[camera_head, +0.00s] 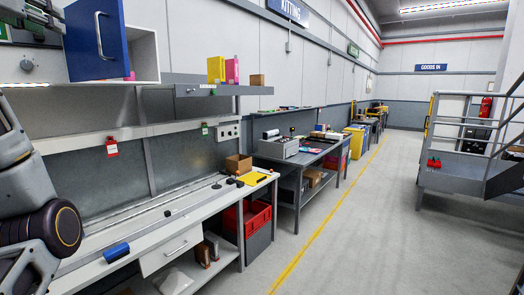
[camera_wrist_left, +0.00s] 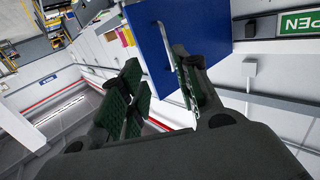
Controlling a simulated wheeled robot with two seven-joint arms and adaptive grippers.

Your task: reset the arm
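My left gripper (camera_head: 38,14) is at the top left edge of the head view, left of an open blue cabinet door (camera_head: 96,38). In the left wrist view the gripper (camera_wrist_left: 158,68) has its fingers spread wide, with part of the blue door (camera_wrist_left: 163,32) visible between and beyond them. I see nothing held. A silver handle (camera_head: 104,36) is on the door, apart from the gripper in the head view. A grey arm link of mine fills the lower left. My right gripper is not in view.
The white cabinet (camera_head: 143,54) stands open over a long workbench (camera_head: 165,225). The bench holds a blue object (camera_head: 116,252) and a cardboard box (camera_head: 238,164). A shelf (camera_head: 205,88) runs above. The aisle floor (camera_head: 345,215) is clear; a railed platform (camera_head: 465,180) stands at right.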

